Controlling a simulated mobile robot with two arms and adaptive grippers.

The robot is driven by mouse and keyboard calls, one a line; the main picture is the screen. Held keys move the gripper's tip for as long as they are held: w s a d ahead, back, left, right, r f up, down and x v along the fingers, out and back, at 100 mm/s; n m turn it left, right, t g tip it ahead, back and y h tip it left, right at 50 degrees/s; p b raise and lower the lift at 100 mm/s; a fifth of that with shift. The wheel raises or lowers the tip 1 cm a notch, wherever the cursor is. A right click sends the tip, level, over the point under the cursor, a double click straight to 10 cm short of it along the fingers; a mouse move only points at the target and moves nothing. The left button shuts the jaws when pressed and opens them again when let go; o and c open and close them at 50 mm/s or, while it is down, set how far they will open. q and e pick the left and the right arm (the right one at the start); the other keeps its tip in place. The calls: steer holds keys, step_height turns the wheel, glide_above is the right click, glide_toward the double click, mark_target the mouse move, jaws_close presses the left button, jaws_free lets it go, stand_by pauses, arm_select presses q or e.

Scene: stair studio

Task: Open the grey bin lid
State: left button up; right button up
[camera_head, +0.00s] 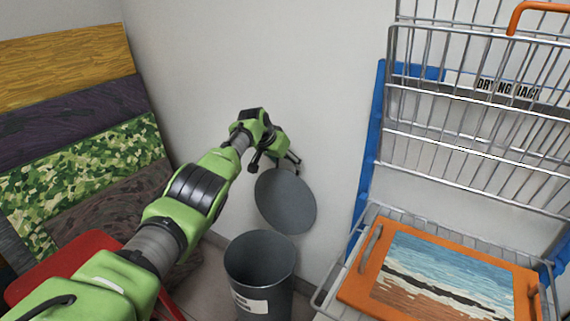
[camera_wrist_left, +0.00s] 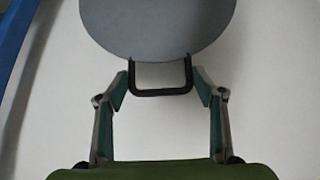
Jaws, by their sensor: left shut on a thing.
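The grey bin (camera_head: 262,272) stands on the floor against the wall, with a white label on its front. Its round grey lid (camera_head: 286,203) is raised well above the rim and tilted steeply, and the bin mouth is uncovered. In the left wrist view the lid (camera_wrist_left: 158,25) fills the top, with a black loop handle (camera_wrist_left: 160,92) at its edge. My left gripper (camera_head: 290,164) is at the lid's upper edge. In the left wrist view my left gripper (camera_wrist_left: 161,84) has its fingertips closed on the two sides of the handle. My right gripper is not in view.
A drying rack (camera_head: 470,135) with a blue frame stands at the right. An orange-framed painting (camera_head: 440,275) lies on its lower shelf. Patterned boards (camera_head: 85,160) lean at the left. A red object (camera_head: 65,265) is below my left arm.

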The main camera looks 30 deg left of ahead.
arm_select(q)
steer(key=shift+w+d+r, duration=0.15)
steer(key=shift+w+r, duration=0.25)
steer(key=shift+w, duration=0.1)
steer(key=shift+c, duration=0.2)
steer(key=shift+r, duration=0.1)
steer(key=o, duration=1.3)
steer(key=shift+d, duration=0.1)
steer(key=shift+s+f, duration=0.15)
steer(key=shift+f, duration=0.1)
steer(key=shift+a+r, duration=0.1)
steer(key=shift+a, duration=0.1)
steer(key=v, duration=1.1)
steer(key=shift+s+r, duration=0.2)
steer(key=shift+s, duration=0.15)
